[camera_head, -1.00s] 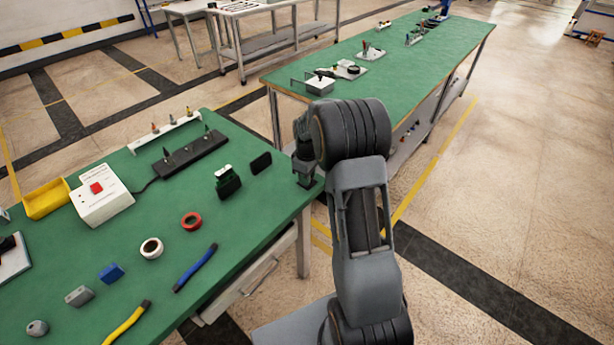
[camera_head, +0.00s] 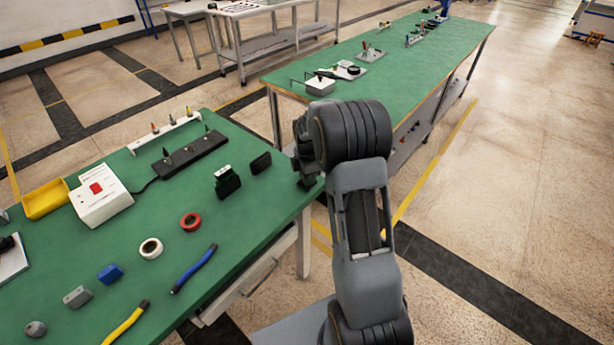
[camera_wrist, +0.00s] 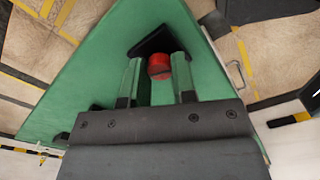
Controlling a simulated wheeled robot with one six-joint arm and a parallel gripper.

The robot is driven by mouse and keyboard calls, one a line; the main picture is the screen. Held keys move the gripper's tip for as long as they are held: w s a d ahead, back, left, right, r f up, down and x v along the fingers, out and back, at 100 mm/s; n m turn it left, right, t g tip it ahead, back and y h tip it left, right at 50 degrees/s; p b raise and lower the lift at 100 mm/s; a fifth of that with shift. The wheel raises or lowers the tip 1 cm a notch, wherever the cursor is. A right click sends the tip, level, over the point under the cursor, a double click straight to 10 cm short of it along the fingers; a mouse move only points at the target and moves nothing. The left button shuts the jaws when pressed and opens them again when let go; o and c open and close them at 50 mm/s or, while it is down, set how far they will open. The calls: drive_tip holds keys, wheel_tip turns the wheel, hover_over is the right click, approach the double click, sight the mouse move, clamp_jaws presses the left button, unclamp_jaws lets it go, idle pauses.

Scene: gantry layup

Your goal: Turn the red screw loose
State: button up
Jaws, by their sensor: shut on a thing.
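In the wrist view the red screw (camera_wrist: 159,67) shows as a round red head between the two fingers of my gripper (camera_wrist: 156,60). The fingers are shut on it. The screw stands at a dark base plate (camera_wrist: 158,40) near a corner of the green bench; how deep it sits is hidden. In the head view my gripper (camera_head: 306,182) is at the near bench's right corner, largely hidden by my arm, and the screw cannot be seen there.
A dark block (camera_head: 227,181) stands left of my gripper. A second green bench (camera_head: 400,60) is behind.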

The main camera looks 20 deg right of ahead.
drive_tip(key=shift+n, duration=1)
drive_tip(key=o, duration=0.9)
drive_tip(key=shift+o, duration=0.2)
wheel_tip(320, 180, up, 14)
drive_tip(key=shift+f, duration=0.1)
